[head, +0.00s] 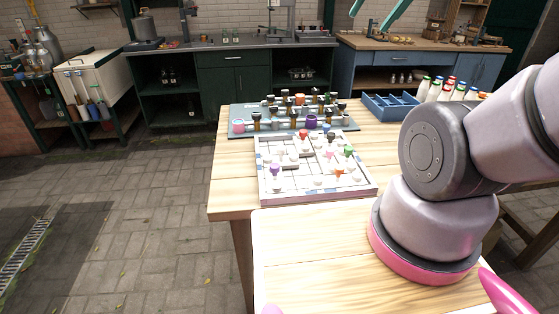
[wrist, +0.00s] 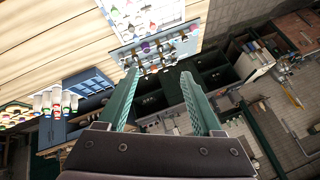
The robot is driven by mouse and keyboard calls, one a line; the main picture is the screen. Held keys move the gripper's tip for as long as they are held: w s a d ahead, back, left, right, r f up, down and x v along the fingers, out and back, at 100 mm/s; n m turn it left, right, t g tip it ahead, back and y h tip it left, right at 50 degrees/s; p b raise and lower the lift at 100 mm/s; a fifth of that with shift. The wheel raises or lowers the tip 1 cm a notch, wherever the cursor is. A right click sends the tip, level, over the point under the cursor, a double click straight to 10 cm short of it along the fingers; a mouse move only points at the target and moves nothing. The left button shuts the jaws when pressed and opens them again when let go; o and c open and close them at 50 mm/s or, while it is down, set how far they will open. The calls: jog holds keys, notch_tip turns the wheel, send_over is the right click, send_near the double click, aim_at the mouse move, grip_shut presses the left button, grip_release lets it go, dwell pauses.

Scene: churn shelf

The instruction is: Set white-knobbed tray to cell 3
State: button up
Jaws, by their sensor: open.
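A pale, low-walled board (head: 318,197) lies on the wooden table in the head view. It holds several small pieces with white, purple, green, red, orange and pink knobs. I cannot tell which piece is the white-knobbed tray, and no cell numbers are readable. The board also shows at the top of the wrist view (wrist: 199,12), partly cut off. My gripper (wrist: 158,76) is open with nothing between its teal fingers. The fingertips also show at the top of the head view (head: 367,22), raised well above the table and apart from the board.
A grey-blue rack (head: 240,133) with dark, gold-banded pieces and a purple cup (head: 311,121) stands just behind the board. A blue divided crate (head: 388,107) and several capped bottles (head: 447,90) stand at the back right. The wooden table (head: 300,240) is bare in front.

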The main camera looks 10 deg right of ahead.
jog(key=m+g+h, duration=0.1)
jog(key=g+h, duration=0.1)
jog(key=g, duration=0.5)
send_over(281, 147)
notch_tip(281, 147, down, 28)
notch_tip(281, 147, down, 11)
jog(key=shift+s+r, duration=0.1)
jog(key=shift+r, duration=0.05)
grip_shut()
